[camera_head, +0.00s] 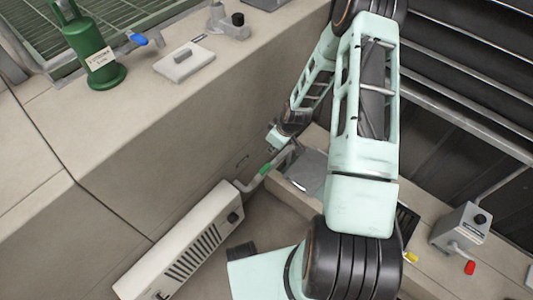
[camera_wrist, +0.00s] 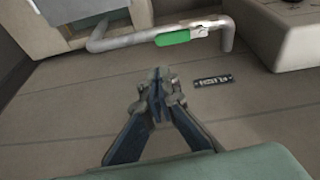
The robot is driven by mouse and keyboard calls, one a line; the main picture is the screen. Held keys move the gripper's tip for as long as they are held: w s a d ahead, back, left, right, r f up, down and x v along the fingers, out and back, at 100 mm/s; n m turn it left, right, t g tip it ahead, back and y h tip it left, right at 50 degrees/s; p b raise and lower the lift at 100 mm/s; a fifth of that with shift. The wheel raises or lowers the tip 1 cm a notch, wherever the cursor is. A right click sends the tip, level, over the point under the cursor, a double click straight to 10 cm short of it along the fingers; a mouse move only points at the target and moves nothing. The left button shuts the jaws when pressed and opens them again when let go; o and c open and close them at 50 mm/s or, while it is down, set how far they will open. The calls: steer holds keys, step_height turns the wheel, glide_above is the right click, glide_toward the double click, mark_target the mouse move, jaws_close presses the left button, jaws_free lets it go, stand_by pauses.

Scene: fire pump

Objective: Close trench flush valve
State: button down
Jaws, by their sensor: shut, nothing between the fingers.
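A grey pipe (camera_wrist: 125,41) runs low along the wall and bends at both ends. A valve with a green lever (camera_wrist: 173,37) sits on it, the lever lying roughly along the pipe. A small dark label plate (camera_wrist: 212,80) is beside it, too small to read surely. The green lever also shows in the head view (camera_head: 265,169). My gripper (camera_wrist: 158,82) is shut and empty. In the wrist view it appears below the lever, apart from it. In the head view my wrist is just above the pipe; the fingers cannot be made out there.
A long white vented box (camera_head: 185,243) stands beside the pipe. A grey box with a red-handled valve (camera_head: 460,228) is at lower right. Bare surface lies around my gripper.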

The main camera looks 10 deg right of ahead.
mark_target(262, 171)
steer(key=shift+s+a+f+m, duration=0.35)
steer(key=shift+a+f, duration=0.1)
steer(key=shift+a, duration=0.15)
steer(key=b+x, duration=0.3)
steer(key=x, duration=0.7)
steer(key=shift+a, duration=0.2)
